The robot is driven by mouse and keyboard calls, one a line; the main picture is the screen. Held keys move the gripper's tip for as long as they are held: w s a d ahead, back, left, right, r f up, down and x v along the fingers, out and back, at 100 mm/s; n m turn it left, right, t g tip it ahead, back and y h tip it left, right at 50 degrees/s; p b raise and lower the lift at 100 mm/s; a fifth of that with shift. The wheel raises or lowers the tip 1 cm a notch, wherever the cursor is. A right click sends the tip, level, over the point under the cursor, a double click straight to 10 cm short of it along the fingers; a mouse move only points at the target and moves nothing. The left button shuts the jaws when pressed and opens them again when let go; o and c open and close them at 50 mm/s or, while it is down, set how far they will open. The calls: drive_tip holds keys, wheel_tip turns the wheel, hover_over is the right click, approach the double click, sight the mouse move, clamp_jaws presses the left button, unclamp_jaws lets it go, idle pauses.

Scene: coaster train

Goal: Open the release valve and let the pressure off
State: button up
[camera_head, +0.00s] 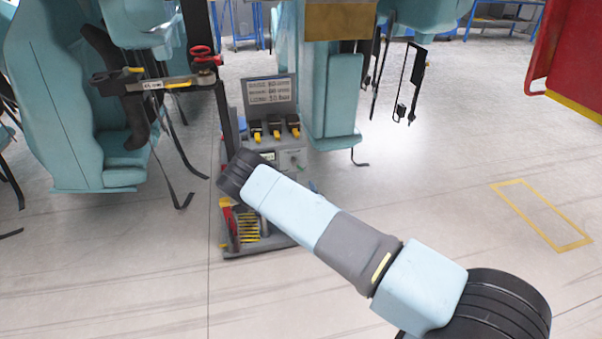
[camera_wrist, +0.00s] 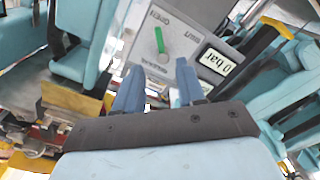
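The release valve is a grey box with a short green handle (camera_wrist: 160,40), seen just beyond my fingertips in the wrist view. Small labels on its face appear upside down; one looks like OPEN, and the handle's long side lies roughly in line with it. A white display (camera_wrist: 212,62) beside the handle seems to read 0 bar. My gripper (camera_wrist: 158,78) is open, its two blue fingers apart with nothing between them. No contact with the handle shows. In the head view the grey valve box (camera_head: 290,158) is on the control stand; my arm hides my fingers.
The control stand (camera_head: 270,92) carries a text panel and black-and-yellow levers (camera_head: 275,130). Teal train seats (camera_head: 75,110) with hanging straps stand left and behind. A lap bar with a red knob (camera_head: 203,55) reaches over the stand's left. Floor to the right is clear.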

sight(301, 169)
drive_tip(key=x, duration=1.2)
drive_tip(key=shift+c, duration=0.2)
clamp_jaws()
